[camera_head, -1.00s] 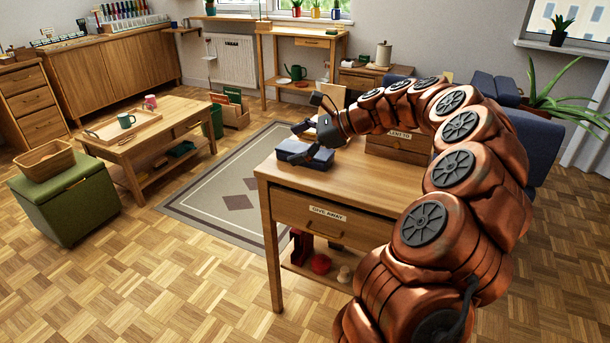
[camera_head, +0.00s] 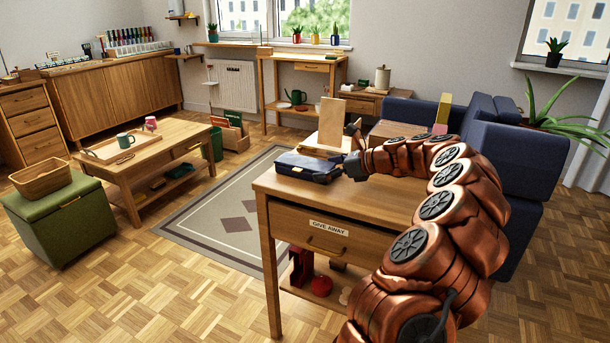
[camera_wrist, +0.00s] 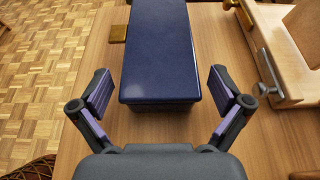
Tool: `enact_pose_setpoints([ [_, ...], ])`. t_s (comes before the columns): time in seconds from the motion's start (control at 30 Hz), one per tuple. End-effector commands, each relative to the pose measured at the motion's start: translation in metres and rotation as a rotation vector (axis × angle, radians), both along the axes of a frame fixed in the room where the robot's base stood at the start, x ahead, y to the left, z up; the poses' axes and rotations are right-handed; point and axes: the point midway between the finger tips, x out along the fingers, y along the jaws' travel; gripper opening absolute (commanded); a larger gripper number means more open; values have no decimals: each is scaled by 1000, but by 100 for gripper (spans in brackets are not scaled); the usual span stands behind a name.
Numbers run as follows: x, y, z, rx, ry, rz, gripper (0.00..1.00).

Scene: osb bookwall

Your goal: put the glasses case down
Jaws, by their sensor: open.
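The glasses case (camera_head: 308,167) is a dark blue box lying on the wooden table (camera_head: 283,189) near its far left corner. In the wrist view the case (camera_wrist: 160,52) rests flat on the wood, its near end just ahead of my gripper. My gripper (camera_wrist: 160,90) is open, with one finger on each side of the case's near end and a gap on both sides. In the head view my gripper (camera_head: 354,160) is at the right end of the case, and its fingers are partly hidden.
A wooden stand (camera_head: 331,126) is on the table behind the case; its base (camera_wrist: 285,50) is close to my right finger. A drawer labelled GIVE AWAY (camera_head: 328,229) is in the table front. A blue sofa (camera_head: 505,160) stands behind at the right.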

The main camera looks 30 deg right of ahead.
Motion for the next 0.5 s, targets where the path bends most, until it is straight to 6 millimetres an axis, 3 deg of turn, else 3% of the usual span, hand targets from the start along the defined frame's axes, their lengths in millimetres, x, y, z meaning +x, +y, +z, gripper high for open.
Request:
enact_pose_setpoints([
  [0.17,18,11,-10,-2,0,-1,100],
  [0.4,21,12,-10,-2,-1,-2,100],
  [0.5,21,12,-10,-1,-1,-1,92],
])
